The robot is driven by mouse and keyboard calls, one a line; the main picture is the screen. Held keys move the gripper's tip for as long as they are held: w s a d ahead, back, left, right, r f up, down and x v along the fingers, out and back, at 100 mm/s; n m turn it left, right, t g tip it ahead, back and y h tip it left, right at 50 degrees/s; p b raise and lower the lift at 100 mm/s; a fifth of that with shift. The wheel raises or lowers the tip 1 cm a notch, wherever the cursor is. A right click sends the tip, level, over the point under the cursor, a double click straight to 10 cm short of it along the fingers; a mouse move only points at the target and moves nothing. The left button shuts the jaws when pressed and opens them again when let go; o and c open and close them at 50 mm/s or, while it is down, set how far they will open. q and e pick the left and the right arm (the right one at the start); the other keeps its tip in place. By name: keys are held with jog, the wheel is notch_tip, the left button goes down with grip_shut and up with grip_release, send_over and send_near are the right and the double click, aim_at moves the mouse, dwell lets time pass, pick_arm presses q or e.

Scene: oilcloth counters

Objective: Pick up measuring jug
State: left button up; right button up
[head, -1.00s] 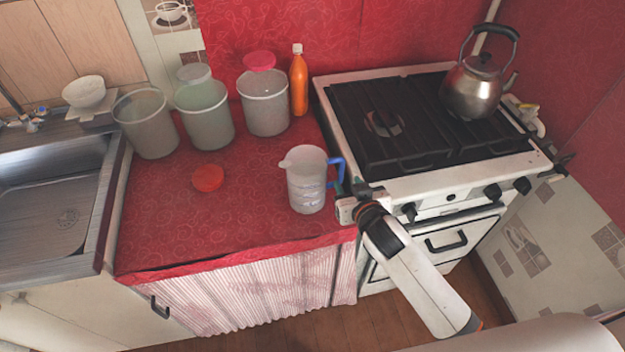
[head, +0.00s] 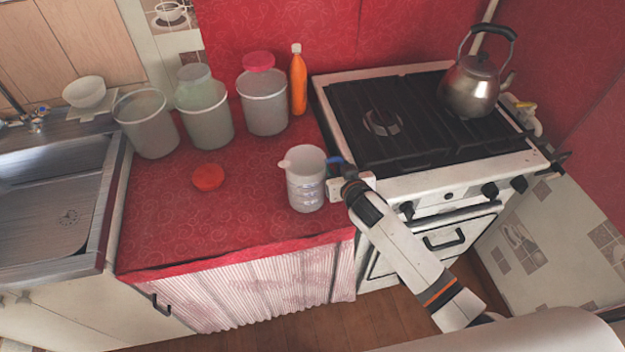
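The measuring jug (head: 305,182) is a translucent grey-white jug with a spout on its left and a blue handle (head: 336,161) on its right. It stands upright on the red oilcloth counter (head: 240,222), near the stove. My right gripper (head: 338,178) is at the jug's handle side, and its body hides the lower part of the handle. The fingers are too small and covered to tell whether they are closed on the handle. My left gripper is not in the head view.
A red lid (head: 207,177) lies left of the jug. Grey containers (head: 148,125) and an orange bottle (head: 298,80) stand behind. The stove (head: 420,130) with a kettle (head: 470,88) is at the right. The sink (head: 50,190) is at the left. The counter's front is clear.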

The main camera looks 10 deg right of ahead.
grip_shut()
dwell(1.2)
jog(key=shift+w+r, duration=0.1)
jog(key=shift+r, duration=0.1)
